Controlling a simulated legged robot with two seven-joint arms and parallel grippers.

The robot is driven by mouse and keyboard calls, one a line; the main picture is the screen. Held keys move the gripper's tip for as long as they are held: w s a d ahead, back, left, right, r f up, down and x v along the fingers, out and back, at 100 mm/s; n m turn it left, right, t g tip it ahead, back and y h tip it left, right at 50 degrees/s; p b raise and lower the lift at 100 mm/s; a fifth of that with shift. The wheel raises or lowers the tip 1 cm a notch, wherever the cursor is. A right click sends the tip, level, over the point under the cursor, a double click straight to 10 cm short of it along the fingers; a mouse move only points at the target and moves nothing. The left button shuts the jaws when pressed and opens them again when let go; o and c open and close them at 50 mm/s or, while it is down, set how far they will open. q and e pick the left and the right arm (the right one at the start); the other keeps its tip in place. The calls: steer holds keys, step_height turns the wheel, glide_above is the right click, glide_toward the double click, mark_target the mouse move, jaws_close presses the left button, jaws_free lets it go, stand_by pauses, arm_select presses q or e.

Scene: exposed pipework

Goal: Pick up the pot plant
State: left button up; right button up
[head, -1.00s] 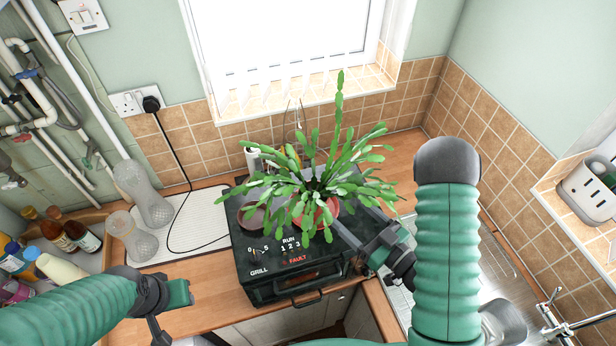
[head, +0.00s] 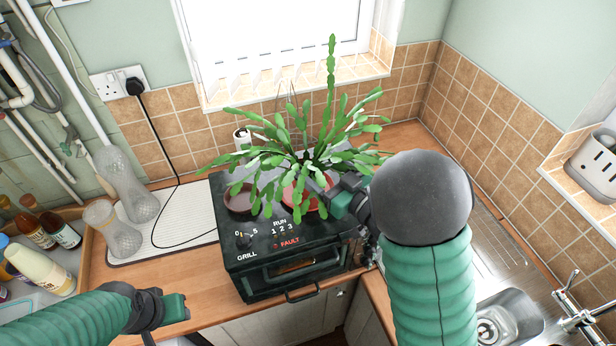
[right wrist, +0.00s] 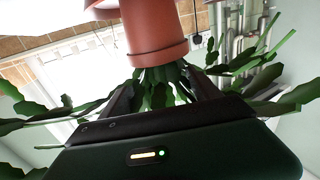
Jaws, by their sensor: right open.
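The pot plant, a leafy green cactus (head: 331,110) in a red-brown pot (head: 298,197), stands on a black grill oven. Its long segmented stems spread over the pot rim. My right gripper (head: 322,184) is at the pot's right side, partly covered by leaves. In the right wrist view the picture is upside down: the pot (right wrist: 157,38) is at the top, and the open fingers (right wrist: 165,92) lie on either side of the stems near the rim. Contact cannot be told. My left gripper (head: 172,312) is at the lower left, away from the plant; its fingers are mostly hidden.
The black oven (head: 262,228) stands on the wooden counter. A reddish dish (head: 240,200) is left of the pot. Glass vases (head: 125,185), a white mat (head: 185,222) and bottles (head: 60,232) are further left. A sink (head: 510,318) is at right; the tiled wall is behind.

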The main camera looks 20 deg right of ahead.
mark_target(298, 154)
steer(key=p+x, duration=0.1)
steer(key=x, duration=0.2)
steer(key=p+x, duration=0.1)
steer(key=x, duration=0.2)
steer(key=shift+a+p, duration=0.3)
steer(key=shift+a, duration=0.15)
steer(key=shift+s, duration=0.15)
steer(key=shift+c, duration=0.4)
steer(key=shift+s+d, duration=0.1)
steer(key=shift+d, duration=0.15)
steer(key=c, duration=0.9)
jaws_close()
